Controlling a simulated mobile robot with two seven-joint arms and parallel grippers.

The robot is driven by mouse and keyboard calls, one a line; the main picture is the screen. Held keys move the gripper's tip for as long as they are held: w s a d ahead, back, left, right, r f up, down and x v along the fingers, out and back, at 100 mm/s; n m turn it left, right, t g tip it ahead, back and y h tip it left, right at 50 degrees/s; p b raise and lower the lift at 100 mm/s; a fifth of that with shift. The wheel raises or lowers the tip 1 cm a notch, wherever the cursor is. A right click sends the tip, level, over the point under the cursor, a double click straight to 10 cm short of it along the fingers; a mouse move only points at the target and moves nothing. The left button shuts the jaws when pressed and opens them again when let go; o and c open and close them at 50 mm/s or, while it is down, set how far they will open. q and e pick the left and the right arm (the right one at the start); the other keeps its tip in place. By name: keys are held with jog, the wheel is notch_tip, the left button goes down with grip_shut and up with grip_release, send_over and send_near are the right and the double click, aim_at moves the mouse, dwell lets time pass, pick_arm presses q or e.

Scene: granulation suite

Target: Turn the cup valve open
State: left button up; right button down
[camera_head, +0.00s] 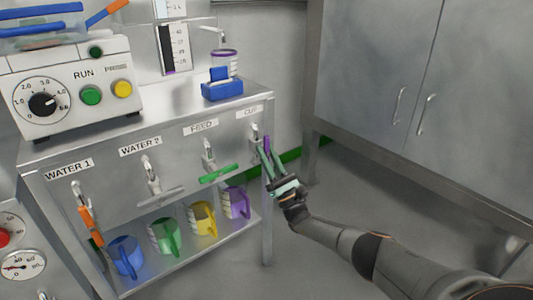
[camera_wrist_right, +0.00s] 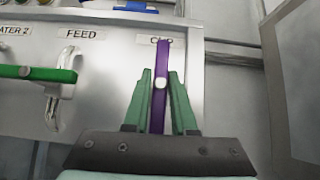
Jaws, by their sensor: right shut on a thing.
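The cup valve's purple handle (camera_head: 267,144) is on the front panel, under the CUP label (camera_head: 250,111), at the right end of the valve row. In the right wrist view the purple handle (camera_wrist_right: 163,58) stands nearly upright, with a pale round pivot on it. My right gripper (camera_head: 265,158) is at the handle, its green fingers on either side of it. In the wrist view the gripper (camera_wrist_right: 161,92) is shut on the handle. The valve body behind is mostly hidden. My left gripper is not in view.
The feed valve's green handle (camera_head: 217,173) and the water 2 handle (camera_head: 158,192) lie roughly level; the water 1 orange handle (camera_head: 91,227) points down. Several coloured jugs stand on the lower shelf (camera_head: 180,265). A grey cabinet (camera_head: 370,60) is at right. Open floor lies between.

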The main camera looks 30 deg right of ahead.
jog(key=c, duration=0.8)
grip_release()
jog(key=shift+f, duration=0.1)
jog(key=v, duration=1.2)
jog(key=shift+s, duration=0.2)
jog(key=shift+f, duration=0.15)
